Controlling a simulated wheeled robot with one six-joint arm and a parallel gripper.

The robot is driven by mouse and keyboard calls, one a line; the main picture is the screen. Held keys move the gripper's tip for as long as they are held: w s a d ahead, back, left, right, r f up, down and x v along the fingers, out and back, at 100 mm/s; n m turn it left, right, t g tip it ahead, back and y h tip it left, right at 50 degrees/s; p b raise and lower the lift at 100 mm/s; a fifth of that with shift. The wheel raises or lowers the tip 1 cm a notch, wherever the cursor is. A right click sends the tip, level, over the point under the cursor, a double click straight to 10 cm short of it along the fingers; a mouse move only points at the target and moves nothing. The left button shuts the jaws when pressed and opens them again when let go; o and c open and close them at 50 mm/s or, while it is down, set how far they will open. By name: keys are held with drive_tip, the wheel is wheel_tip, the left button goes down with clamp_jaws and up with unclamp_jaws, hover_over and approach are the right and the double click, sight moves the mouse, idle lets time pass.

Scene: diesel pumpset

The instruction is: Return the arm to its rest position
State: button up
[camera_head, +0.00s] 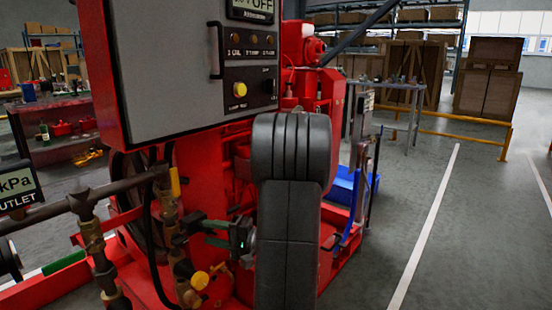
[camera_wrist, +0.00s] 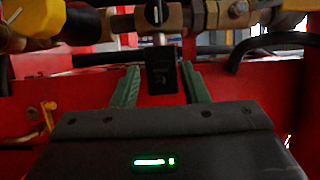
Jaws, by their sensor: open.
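My gripper (camera_head: 207,232) has green fingers and points left toward the brass pipework (camera_head: 170,215) on the red pumpset (camera_head: 215,170). My dark grey arm (camera_head: 288,220) stands in front of the pumpset and hides part of it. In the wrist view, the two green fingers (camera_wrist: 160,88) are apart. A black block-like piece (camera_wrist: 162,72) hangs below the brass fitting (camera_wrist: 172,22) and shows between the fingers. I cannot tell how far it is from them, and no grip on it shows.
A grey control panel (camera_head: 185,60) with a yellow button overhangs the pipework. A yellow-handled piece (camera_wrist: 30,22) is close at upper left in the wrist view. A black hose (camera_wrist: 270,42) curves at right. Open grey floor (camera_head: 470,240) lies to the right, beyond a blue bin (camera_head: 343,188).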

drive_tip(key=shift+d, duration=0.15)
drive_tip(key=p+v, duration=0.2)
drive_tip(key=v, duration=1.1)
drive_tip(key=b+x, duration=0.2)
drive_tip(key=x, duration=1.1)
drive_tip(key=shift+f, duration=0.1)
drive_tip(key=shift+s+d, duration=0.6)
drive_tip(key=shift+d, duration=0.15)
drive_tip(key=shift+s+d+p, duration=0.25)
drive_tip(key=shift+s+p, duration=0.05)
drive_tip(key=shift+p, duration=0.55)
